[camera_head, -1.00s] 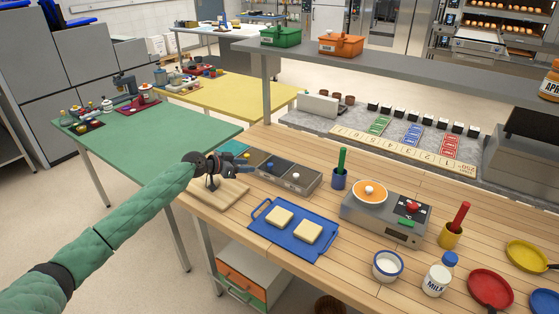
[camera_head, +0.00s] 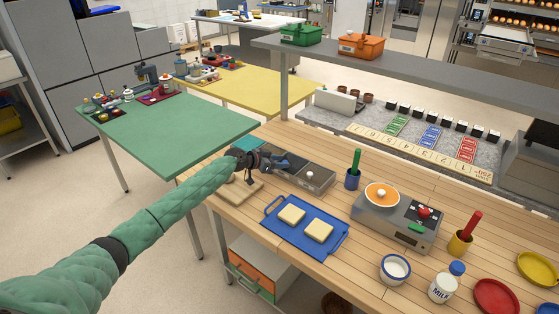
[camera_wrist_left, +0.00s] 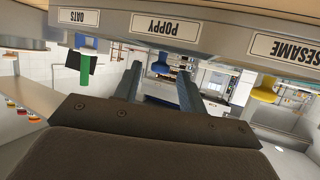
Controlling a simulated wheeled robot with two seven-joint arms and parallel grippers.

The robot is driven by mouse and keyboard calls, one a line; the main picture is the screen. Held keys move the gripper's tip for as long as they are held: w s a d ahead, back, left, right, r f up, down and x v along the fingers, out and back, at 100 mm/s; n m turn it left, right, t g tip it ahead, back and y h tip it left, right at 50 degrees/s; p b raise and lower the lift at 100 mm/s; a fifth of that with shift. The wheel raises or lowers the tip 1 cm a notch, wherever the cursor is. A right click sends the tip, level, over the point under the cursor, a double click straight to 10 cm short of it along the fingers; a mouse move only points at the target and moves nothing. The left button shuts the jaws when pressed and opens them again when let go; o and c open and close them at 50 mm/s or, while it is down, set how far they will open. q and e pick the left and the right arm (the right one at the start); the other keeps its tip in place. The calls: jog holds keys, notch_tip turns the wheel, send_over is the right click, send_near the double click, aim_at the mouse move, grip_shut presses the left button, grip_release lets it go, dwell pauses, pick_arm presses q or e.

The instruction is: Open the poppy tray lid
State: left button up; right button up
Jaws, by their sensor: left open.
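The grey seed tray box (camera_head: 318,186) stands on the wooden counter, its white-knobbed right lid (camera_head: 310,175) shut. My left gripper (camera_head: 288,163) is open over the middle of the box and hides the middle lid and its knob. In the left wrist view the box front is upside down, with labels OATS (camera_wrist_left: 78,16), POPPY (camera_wrist_left: 166,28) and SESAME (camera_wrist_left: 286,50). My right gripper is not in view.
A cutting board (camera_head: 243,189) lies beside the box and a blue tray with bread (camera_head: 335,246) in front. A blue cup with a green-handled tool (camera_head: 352,180) and a cooker (camera_head: 370,215) stand to the right. A shelf (camera_head: 400,68) runs behind.

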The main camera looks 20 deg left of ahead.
pick_arm(q)
jog(key=shift+w+d+f, duration=0.1)
jog(key=shift+d, duration=0.05)
jog(key=shift+c, duration=0.4)
grip_shut()
